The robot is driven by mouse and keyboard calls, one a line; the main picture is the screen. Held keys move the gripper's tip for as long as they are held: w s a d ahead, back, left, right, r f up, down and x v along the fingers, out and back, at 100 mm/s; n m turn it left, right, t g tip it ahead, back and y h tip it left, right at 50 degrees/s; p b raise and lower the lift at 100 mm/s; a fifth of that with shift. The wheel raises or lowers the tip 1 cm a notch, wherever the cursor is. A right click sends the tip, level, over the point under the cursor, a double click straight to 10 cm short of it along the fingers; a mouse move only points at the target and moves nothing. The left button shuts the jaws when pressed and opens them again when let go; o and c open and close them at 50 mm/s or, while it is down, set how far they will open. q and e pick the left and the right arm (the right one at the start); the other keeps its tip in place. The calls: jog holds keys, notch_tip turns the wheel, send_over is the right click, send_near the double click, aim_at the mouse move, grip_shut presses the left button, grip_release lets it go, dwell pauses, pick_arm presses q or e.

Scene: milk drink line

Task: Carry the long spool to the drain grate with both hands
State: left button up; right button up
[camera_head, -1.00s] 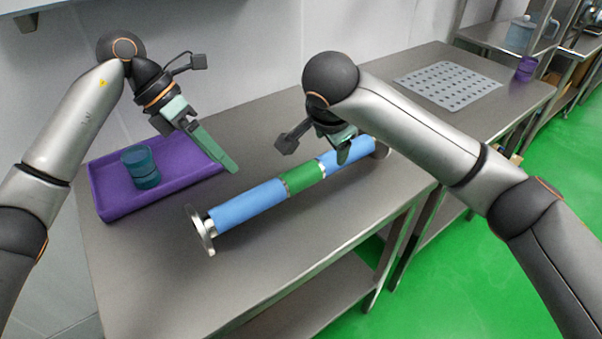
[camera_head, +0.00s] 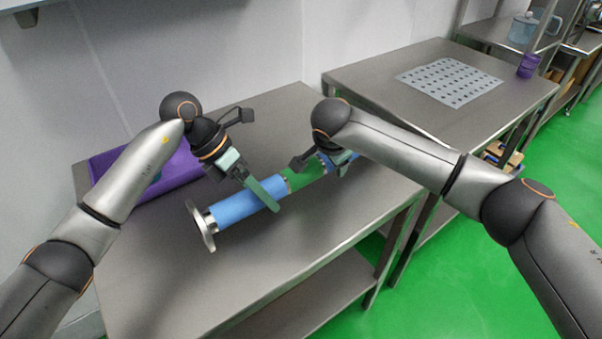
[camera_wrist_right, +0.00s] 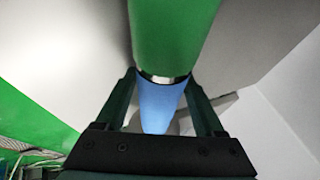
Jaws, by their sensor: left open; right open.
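The long spool (camera_head: 237,206) lies on the near steel table. It has blue ends, a green middle and metal flanges; its far end is hidden behind my right arm. My left gripper (camera_head: 268,193) is open at the near blue section, with a finger reaching across it; I cannot tell if it touches. My right gripper (camera_head: 338,163) is open at the far blue section, partly hidden by its own arm. In the right wrist view its fingers (camera_wrist_right: 162,108) stand on either side of the spool, apart from it. The drain grate (camera_head: 450,82), a grey perforated plate, lies on the far table.
A purple tray (camera_head: 170,195) is at the left of the near table (camera_head: 290,260), mostly behind my left arm. A purple cup (camera_head: 528,66) stands at the far table's right corner. Green floor lies to the right.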

pick_arm(q)
jog(key=shift+f, duration=0.15)
pick_arm(e)
jog(key=shift+w+f, duration=0.1)
pick_arm(q)
jog(key=c, duration=1.2)
pick_arm(e)
grip_shut()
pick_arm(q)
grip_shut()
jog(key=shift+w+r, duration=0.1)
jog(key=shift+r, duration=0.2)
pick_arm(e)
jog(key=shift+w+r, duration=0.1)
jog(key=shift+r, duration=0.15)
